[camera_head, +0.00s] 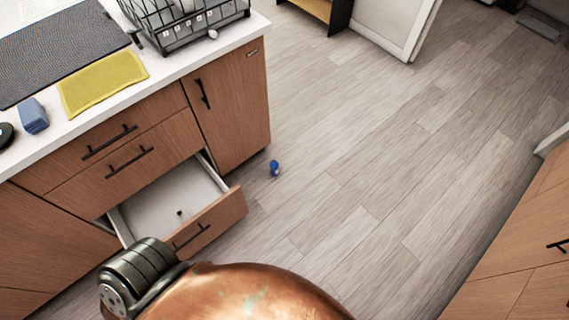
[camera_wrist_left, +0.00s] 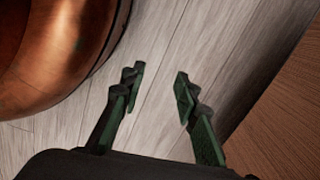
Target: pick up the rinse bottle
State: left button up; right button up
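No thing in view can be surely told as the rinse bottle. A small blue object (camera_head: 275,168) is on the floor just right of the cabinet's open drawer; it may be the bottle, but it is too small to tell. My left gripper (camera_wrist_left: 160,78) is open and empty in the left wrist view, with bare floor showing between its fingers. The blue object does not show in that view. My right gripper is in neither view.
A drawer (camera_head: 217,217) stands open below the counter, with a small dark item inside. The counter holds a dish rack (camera_head: 190,22), a yellow cloth (camera_head: 102,82), a dark mat (camera_head: 62,52) and a blue sponge (camera_head: 33,116). The floor (camera_head: 370,150) to the right is clear.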

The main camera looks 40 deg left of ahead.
aim_at(274, 165)
jog(key=i, duration=0.9)
jog(key=u, duration=2.1)
